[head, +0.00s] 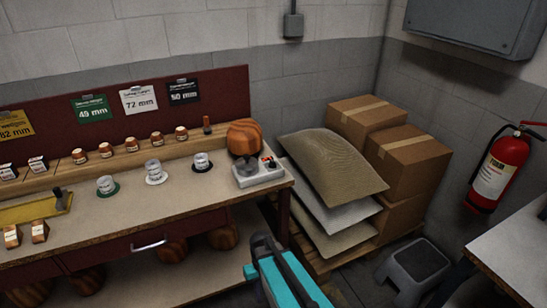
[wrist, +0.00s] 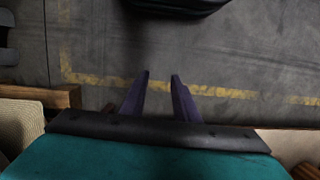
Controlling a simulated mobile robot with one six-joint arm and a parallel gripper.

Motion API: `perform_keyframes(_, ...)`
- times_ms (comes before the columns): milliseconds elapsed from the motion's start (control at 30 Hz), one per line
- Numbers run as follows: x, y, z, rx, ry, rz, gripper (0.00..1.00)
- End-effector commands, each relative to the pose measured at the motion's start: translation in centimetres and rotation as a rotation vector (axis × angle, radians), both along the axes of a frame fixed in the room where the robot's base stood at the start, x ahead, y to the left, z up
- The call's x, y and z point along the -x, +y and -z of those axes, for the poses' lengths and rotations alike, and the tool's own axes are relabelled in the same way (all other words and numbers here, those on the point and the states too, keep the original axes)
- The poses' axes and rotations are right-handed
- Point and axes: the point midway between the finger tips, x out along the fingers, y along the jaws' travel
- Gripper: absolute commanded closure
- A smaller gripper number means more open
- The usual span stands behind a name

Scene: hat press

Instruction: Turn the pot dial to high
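A small pale heater unit with a grey metal pot (head: 247,167) on it stands at the right end of the workbench (head: 160,205) in the head view. A small dark dial (head: 271,165) with red markings beside it is on the unit's right side; its exact setting is too small to read. My gripper (wrist: 159,76) shows in the wrist view with its two dark fingers apart and nothing between them, above the floor. In the head view my teal arm is at the bottom, in front of the bench's right end and apart from the pot. The pot is not in the wrist view.
An orange-brown wooden block (head: 244,137) stands just behind the pot. Stacked sacks (head: 333,167) and cardboard boxes (head: 395,157) are right of the bench. A grey step stool (head: 413,265) stands on the floor.

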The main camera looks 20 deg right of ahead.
Motion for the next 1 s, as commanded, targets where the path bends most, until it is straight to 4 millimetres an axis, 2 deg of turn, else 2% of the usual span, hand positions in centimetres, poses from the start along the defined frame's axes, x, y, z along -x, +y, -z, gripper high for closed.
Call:
perform_keyframes(33,-1.5,-0.5,-1.3,-0.001,-0.021,0.003,0.72)
perform_keyframes(100,-3.2,-1.0,-2.8,-0.005,-0.047,0.005,0.72)
perform_keyframes(267,-6.9,-2.5,-6.6,-0.007,-0.105,0.008,0.72)
perform_keyframes(500,-11.9,-4.9,-12.9,-0.008,-0.194,0.010,0.72)
perform_keyframes(767,-16.6,-7.7,-20.3,-0.003,-0.289,0.012,0.72)
perform_keyframes(1000,-20.1,-10.5,-27.8,0.009,-0.377,0.011,0.72)
